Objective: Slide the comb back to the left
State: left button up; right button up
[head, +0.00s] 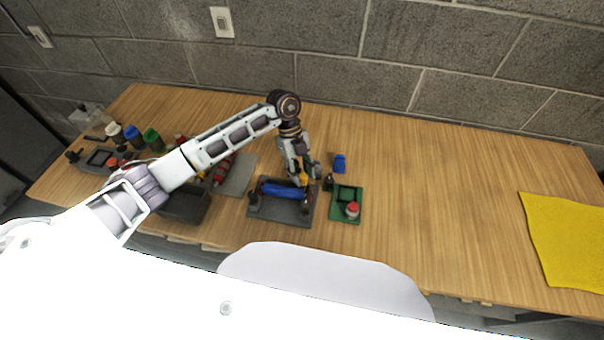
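A dark grey tray (283,212) lies on the bench near its front edge. A long blue piece (284,190) lies across it from left to right, between dark end parts. No part is clearly recognisable as the comb at this size. My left gripper (304,180) points down at the right end of the blue piece, with a small orange-yellow spot at its fingers. The fingers are too small and dark to show whether they are open or shut, or touching anything. My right gripper is not in view.
A green tray (344,217) with a red-capped jar (352,209) sits just right of the grey tray. A small blue object (340,163) lies behind it. Several bottles and a dark bin (186,206) crowd the left. A yellow cloth (566,240) lies far right; bench between is clear.

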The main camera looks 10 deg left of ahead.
pick_arm(q)
jog(key=shift+s+d+f, duration=0.15)
jog(key=shift+f, duration=0.25)
jog(key=shift+c, duration=0.5)
grip_shut()
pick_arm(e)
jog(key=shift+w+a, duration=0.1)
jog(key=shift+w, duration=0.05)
